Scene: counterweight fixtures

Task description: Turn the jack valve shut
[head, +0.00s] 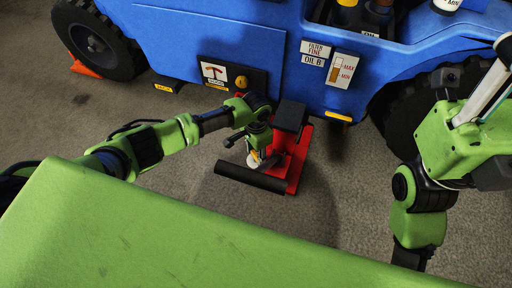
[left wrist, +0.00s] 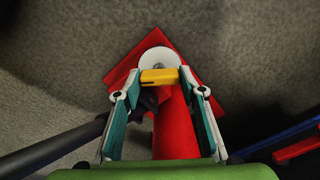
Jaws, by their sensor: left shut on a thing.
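The red jack (head: 293,150) stands on its red base plate on the floor beside the blue vehicle, with a black saddle on top and a black bar at its front. Its valve is a white disc (left wrist: 158,57) with a yellow handle (left wrist: 160,76) across it, seen in the left wrist view. My left gripper (left wrist: 160,84) is shut on the yellow handle, one finger at each end. In the head view my left gripper (head: 258,157) reaches down at the jack's left side and partly hides the valve. My right arm is at the right; its gripper is not visible.
The blue vehicle (head: 220,35) stands close behind the jack, with black wheels (head: 95,40) and an orange chock (head: 82,64) at the left. The black bar (head: 250,178) lies just in front of my left gripper. Grey floor is open around the jack.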

